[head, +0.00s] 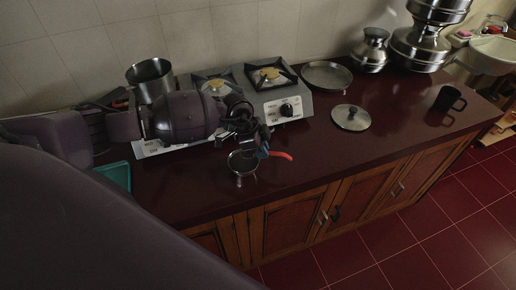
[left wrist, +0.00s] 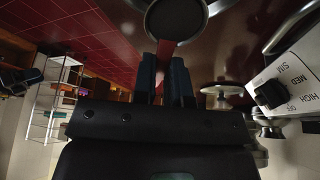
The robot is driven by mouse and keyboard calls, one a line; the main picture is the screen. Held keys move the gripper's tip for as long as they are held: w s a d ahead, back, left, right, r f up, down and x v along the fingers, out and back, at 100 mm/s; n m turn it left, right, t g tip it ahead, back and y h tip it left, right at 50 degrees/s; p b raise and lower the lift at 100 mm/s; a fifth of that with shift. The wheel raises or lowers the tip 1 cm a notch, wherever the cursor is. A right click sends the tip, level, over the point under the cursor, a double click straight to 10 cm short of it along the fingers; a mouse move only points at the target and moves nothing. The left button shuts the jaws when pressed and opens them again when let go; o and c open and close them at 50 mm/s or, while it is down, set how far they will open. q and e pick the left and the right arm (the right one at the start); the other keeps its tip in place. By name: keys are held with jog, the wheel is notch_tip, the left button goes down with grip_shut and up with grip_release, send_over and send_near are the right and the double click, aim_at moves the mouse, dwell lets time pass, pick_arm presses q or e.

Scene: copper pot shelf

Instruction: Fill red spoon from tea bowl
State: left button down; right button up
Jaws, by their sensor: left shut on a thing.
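The red spoon shows in the head view as a red handle end (head: 281,155) sticking out to the right of my left gripper (head: 263,146). In the left wrist view my left gripper (left wrist: 168,80) is shut on the red spoon (left wrist: 166,49), a flat red strip between the dark fingers. A small round metal bowl (head: 242,170), apparently the tea bowl, is just below and left of the gripper near the counter's front. In the left wrist view a round metal rim with a dark inside (left wrist: 175,18) lies beyond the fingertips. The spoon's head cannot be made out clearly.
A two-burner stove (head: 284,101) stands behind the gripper, with a metal pot (head: 151,80) to its left. A flat pan (head: 327,75), a lid (head: 351,118) and a black mug (head: 449,99) are to the right.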

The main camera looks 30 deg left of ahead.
pick_arm(q)
jog(key=shift+s+a, duration=0.35)
jog(key=shift+a, duration=0.3)
jog(key=shift+s+a, duration=0.3)
jog(key=shift+a, duration=0.35)
jog(key=shift+w+d, duration=0.4)
jog(key=shift+d, duration=0.3)
jog(key=shift+w+d, duration=0.35)
jog(key=shift+d, duration=0.35)
dwell(0.8)
jog(key=shift+s+a, duration=0.1)
jog(key=shift+a, duration=0.05)
jog(key=shift+s+a, duration=0.3)
jog(key=shift+a, duration=0.25)
dwell(0.6)
